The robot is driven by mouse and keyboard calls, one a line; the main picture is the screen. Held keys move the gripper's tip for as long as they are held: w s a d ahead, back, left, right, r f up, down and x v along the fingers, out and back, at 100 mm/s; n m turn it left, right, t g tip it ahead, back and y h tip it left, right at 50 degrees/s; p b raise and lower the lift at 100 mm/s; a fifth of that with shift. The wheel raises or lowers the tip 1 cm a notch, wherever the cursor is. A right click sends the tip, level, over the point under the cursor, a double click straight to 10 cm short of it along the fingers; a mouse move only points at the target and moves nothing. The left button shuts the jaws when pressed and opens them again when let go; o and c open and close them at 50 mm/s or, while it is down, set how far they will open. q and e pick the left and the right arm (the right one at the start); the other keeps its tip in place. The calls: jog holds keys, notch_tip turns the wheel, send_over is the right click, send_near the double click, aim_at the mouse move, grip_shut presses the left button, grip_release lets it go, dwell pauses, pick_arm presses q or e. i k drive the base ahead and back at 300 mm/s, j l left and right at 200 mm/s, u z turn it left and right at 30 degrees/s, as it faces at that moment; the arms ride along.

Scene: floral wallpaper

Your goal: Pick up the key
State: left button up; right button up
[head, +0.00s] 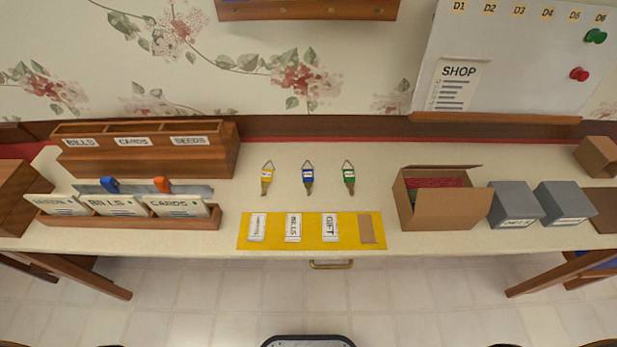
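Three small key-like items with coloured tags and thin loops lie in a row on the middle of the cream table. From left to right they are a yellow-tagged key (267,178), a blue-tagged key (308,177) and a green-tagged key (348,177). They lie apart from each other, with their narrow metal-coloured ends toward me. Neither of my grippers can be made out in the head view, and nothing covers the keys.
A yellow mat (270,243) with several labelled cards lies in front of the keys. Wooden sorters (150,158) with labelled envelopes stand left. An open cardboard box (445,209) and grey boxes (515,205) stand right. A white board (520,70) stands behind. Table around the keys is clear.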

aim_at(307, 175)
jog(key=k+j+z, duration=0.15)
jog(key=j, duration=0.25)
jog(key=j+z, duration=0.1)
jog(key=j, duration=0.3)
jog(key=k+j+z, duration=0.15)
jog(key=j, duration=0.25)
jog(key=k+j+z, duration=0.15)
jog(key=j, duration=0.2)
jog(key=k+j+z, duration=0.1)
jog(key=j, duration=0.25)
jog(key=k, duration=0.1)
